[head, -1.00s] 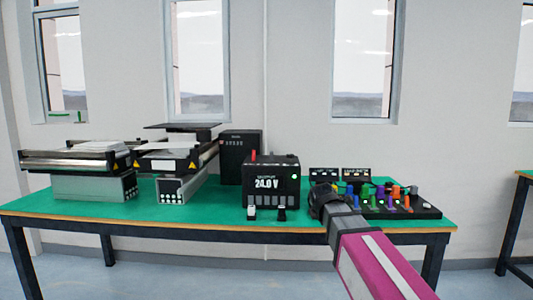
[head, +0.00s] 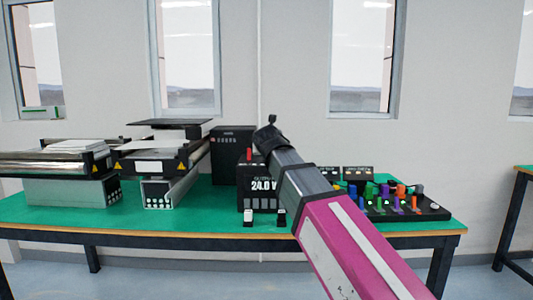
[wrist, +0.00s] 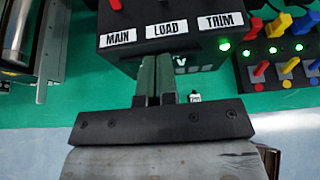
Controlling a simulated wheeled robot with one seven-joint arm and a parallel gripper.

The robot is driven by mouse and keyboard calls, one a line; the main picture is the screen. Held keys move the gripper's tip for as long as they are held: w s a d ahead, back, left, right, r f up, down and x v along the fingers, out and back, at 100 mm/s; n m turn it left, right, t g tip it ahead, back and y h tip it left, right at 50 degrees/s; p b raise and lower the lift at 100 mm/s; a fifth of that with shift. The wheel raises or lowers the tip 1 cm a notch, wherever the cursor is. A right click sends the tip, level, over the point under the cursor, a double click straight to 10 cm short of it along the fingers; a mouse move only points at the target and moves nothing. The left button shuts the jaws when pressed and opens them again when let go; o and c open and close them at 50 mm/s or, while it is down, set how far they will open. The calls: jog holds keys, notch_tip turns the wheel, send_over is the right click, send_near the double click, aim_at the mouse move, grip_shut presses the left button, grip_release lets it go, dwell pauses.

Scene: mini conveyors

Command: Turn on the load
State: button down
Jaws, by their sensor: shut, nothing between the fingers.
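The black box (head: 258,172) with the 24.0 V display stands at the middle of the green table, partly hidden by my arm. A red lever (head: 250,154) stands up from its top; its lower end shows at the wrist view's top edge (wrist: 115,4). In the wrist view the box top (wrist: 142,13) bears the labels MAIN (wrist: 117,38), LOAD (wrist: 166,28) and TRIM (wrist: 216,21). Any switch above LOAD is not clear. My gripper (head: 270,122) is raised above the box in the head view. Its fingers (wrist: 177,56) are shut and empty, pointing just below LOAD.
To the right lies a control panel (head: 432,211) with several coloured levers and lit green lamps. Two small conveyors, one here (head: 55,165), stand at left. A dark cabinet (head: 232,143) stands behind the box.

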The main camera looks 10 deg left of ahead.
jog(key=shift+w, duration=0.1)
jog(key=x, duration=1)
jog(key=shift+w+f, duration=0.1)
jog(key=shift+w, duration=0.15)
jog(key=shift+w+a+r, duration=0.15)
jog(key=shift+w+r, duration=0.15)
jog(key=shift+w, duration=0.2)
jog(key=shift+w+a+r, duration=0.15)
jog(key=shift+w+r, duration=0.1)
jog(key=shift+w, duration=0.3)
jog(key=shift+w+a+r, duration=0.1)
jog(key=shift+w+r, duration=0.05)
jog(key=shift+w, duration=0.35)
jog(key=shift+a+r, duration=0.1)
jog(key=shift+a, duration=0.1)
